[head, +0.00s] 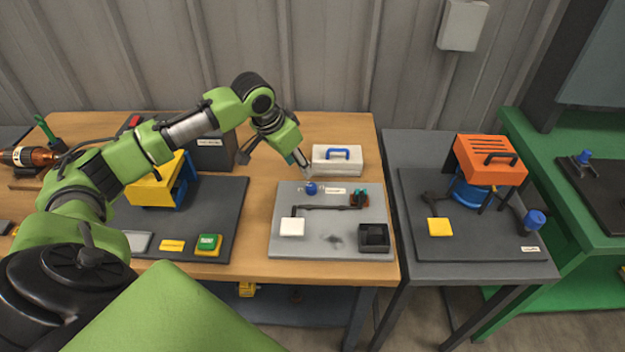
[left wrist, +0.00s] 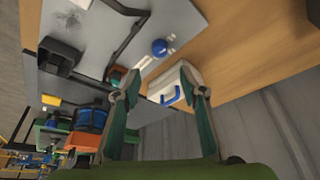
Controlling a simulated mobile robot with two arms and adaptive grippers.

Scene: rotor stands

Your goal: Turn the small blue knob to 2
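The small blue knob (head: 311,188) stands at the back edge of a grey board (head: 280,225) on the wooden table. A white label (head: 335,191) lies beside it. My left gripper (head: 304,163) reaches down from the left, above and just behind the knob. In the left wrist view the blue knob (left wrist: 159,47) shows beyond the fingertips, and the left gripper (left wrist: 160,78) is open and empty, apart from the knob. The knob's number marks are too small to read. My right gripper is not in view.
A white box with a blue handle (head: 337,161) stands close behind the board. A white pad (head: 292,227), a black bin (head: 374,238) and a dark bar are on the board. Other blue knobs (head: 535,219) are on tables to the right. A yellow machine (head: 155,188) stands left.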

